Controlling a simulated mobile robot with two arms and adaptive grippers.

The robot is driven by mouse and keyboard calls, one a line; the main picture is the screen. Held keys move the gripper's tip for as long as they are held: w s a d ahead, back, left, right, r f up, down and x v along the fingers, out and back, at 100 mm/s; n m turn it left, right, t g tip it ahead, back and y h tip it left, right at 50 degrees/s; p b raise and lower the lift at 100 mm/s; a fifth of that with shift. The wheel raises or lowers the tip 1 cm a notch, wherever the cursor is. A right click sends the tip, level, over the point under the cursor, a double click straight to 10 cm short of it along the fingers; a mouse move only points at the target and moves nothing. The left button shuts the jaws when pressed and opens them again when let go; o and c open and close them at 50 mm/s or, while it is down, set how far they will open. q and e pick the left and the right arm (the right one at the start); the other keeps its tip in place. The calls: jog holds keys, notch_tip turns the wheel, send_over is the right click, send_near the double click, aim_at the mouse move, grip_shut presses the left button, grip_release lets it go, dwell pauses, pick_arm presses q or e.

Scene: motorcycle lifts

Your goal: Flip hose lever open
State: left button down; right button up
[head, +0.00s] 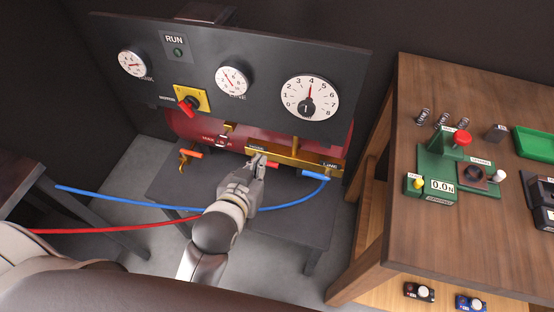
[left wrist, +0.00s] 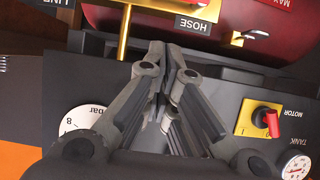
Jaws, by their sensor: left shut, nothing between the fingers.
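The brass manifold (head: 293,160) has a HOSE label and a LINE label, and it also shows at the top of the left wrist view (left wrist: 148,21). A red lever (head: 271,164) sits by the HOSE end. In the left wrist view the HOSE label (left wrist: 192,25) is upside down, with a bit of red (left wrist: 202,3) at the top edge above it. My left gripper (head: 257,161) is at the HOSE end, just left of the red lever; its fingertips (left wrist: 170,46) are together and empty. I cannot tell whether they touch the lever. My right gripper is not in view.
A blue lever (head: 314,173) sits at the LINE end. The gauge panel (head: 270,92) with a yellow-and-red motor switch (head: 190,103) overhangs the red tank (head: 190,128). Blue (head: 120,198) and red (head: 120,228) hoses cross the left. A wooden bench (head: 420,240) stands right.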

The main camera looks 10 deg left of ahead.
pick_arm(q)
jog(key=shift+r, duration=0.7)
send_over(269, 164)
notch_tip(269, 164, down, 4)
jog(key=shift+p, duration=0.4)
notch_tip(269, 164, down, 3)
jog(key=shift+r, duration=0.15)
jog(key=shift+s+f, duration=0.2)
jog(key=shift+f, duration=0.55)
